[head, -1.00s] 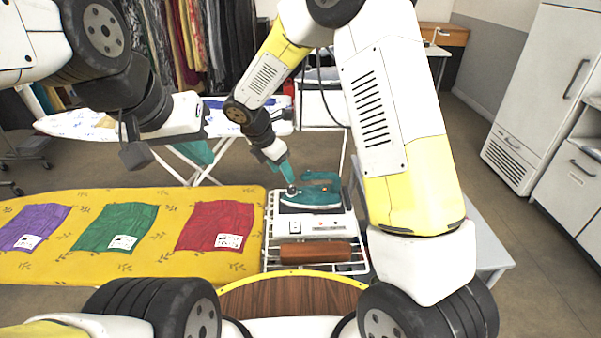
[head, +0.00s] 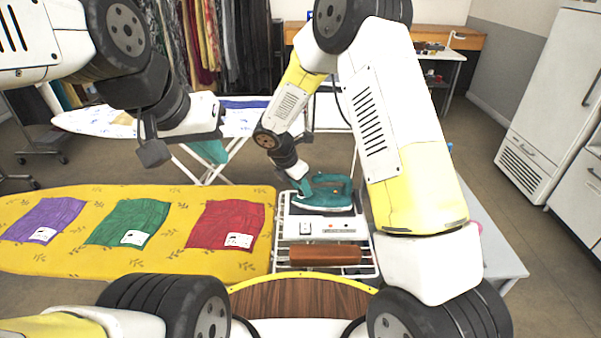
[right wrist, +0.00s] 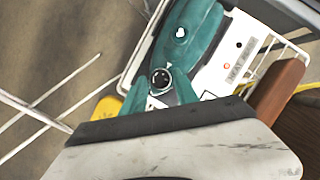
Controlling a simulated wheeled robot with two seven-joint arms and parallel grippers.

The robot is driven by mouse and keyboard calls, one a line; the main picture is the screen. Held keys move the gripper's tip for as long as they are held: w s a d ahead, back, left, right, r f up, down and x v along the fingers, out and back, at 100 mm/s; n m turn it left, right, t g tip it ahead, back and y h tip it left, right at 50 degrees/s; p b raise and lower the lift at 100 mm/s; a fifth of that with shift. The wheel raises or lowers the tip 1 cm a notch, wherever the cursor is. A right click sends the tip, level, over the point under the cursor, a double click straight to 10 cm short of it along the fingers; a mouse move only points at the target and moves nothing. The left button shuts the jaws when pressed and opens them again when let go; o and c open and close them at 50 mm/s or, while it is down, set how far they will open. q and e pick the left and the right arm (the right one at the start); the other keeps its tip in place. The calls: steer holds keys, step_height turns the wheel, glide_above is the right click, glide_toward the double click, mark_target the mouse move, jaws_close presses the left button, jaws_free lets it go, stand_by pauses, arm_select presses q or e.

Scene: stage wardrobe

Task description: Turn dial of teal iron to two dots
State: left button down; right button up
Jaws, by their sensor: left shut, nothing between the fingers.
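The teal iron (head: 328,203) stands on the white rack to the right of the yellow ironing board. In the right wrist view the iron (right wrist: 194,38) shows its round black dial (right wrist: 160,78), with a small pale pointer mark beside it. I cannot read any dots on the dial. My right gripper (head: 304,189) reaches down to the left end of the iron. In the wrist view its teal fingers (right wrist: 150,108) are close to the dial; whether they grip it is unclear. My left gripper (head: 212,152) is shut and empty, raised above the far edge of the yellow board.
Purple (head: 44,218), green (head: 130,222) and red (head: 226,225) cloths lie on the yellow board (head: 90,262). A second ironing board (head: 95,120) stands behind.

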jaws_close()
steer(key=shift+m, duration=0.3)
steer(key=m, duration=0.1)
steer(key=m+g, duration=0.1)
steer(key=m, duration=0.2)
steer(key=shift+w+a+m+g+h, duration=0.15)
steer(key=shift+w+m+g+h, duration=0.15)
steer(key=shift+m+h, duration=0.1)
steer(key=m+g, duration=0.1)
steer(key=m, duration=0.2)
steer(key=m+g, duration=0.1)
steer(key=m, duration=0.2)
steer(key=shift+w+g, duration=0.15)
steer(key=shift+g, duration=0.15)
steer(key=shift+m, duration=0.3)
steer(key=shift+o, duration=2.1)
jaws_free()
